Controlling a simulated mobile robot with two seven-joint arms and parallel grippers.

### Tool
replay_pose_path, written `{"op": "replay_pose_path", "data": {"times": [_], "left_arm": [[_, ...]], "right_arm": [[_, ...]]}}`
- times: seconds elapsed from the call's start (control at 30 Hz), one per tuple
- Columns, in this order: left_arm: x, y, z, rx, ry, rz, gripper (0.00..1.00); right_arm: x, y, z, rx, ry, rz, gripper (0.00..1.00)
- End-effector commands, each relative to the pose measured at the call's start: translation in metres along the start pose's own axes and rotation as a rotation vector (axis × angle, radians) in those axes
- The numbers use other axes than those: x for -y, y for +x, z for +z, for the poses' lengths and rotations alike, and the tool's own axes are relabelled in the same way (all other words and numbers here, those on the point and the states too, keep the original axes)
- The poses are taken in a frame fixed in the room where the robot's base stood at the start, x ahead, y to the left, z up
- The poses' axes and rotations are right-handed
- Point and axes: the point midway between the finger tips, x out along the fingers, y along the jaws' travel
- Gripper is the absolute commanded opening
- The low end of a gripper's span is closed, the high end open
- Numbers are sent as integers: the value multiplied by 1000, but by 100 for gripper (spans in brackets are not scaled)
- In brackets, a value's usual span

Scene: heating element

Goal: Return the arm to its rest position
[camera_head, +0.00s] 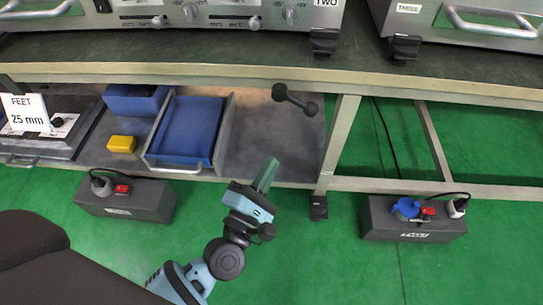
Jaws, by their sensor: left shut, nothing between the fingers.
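My left gripper (266,174) is in the lower middle of the head view, at the end of my blue and black arm (226,258). Its fingers are together with nothing between them. It is raised in front of the lower shelf, and its tip overlaps the shelf's front edge in the picture. I cannot tell the exact gap to the shelf. My right gripper is not in view.
Machines with knobs and handles (490,22) stand on the workbench (240,70). The lower shelf holds a blue drawer (190,132), a yellow block (121,144) and a black dumbbell-shaped part (295,100). Power boxes (130,203) (400,232) stand below. Green floor is open at bottom right.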

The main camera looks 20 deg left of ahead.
Motion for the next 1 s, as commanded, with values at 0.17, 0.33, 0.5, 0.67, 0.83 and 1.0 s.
{"op": "replay_pose_path", "data": {"times": [0.17,0.33,0.5,0.67,0.83,1.0], "left_arm": [[0,-1,0,0,0,0,0],[0,-1,0,0,1,0,0],[-13,2,8,4,1,6,0],[-57,12,32,19,4,32,0],[-110,25,62,39,8,66,0],[-124,28,70,44,10,75,0]], "right_arm": [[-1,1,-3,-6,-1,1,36],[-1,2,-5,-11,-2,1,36],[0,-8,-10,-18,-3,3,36],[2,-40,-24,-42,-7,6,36],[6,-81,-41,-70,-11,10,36],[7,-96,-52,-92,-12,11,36]]}}
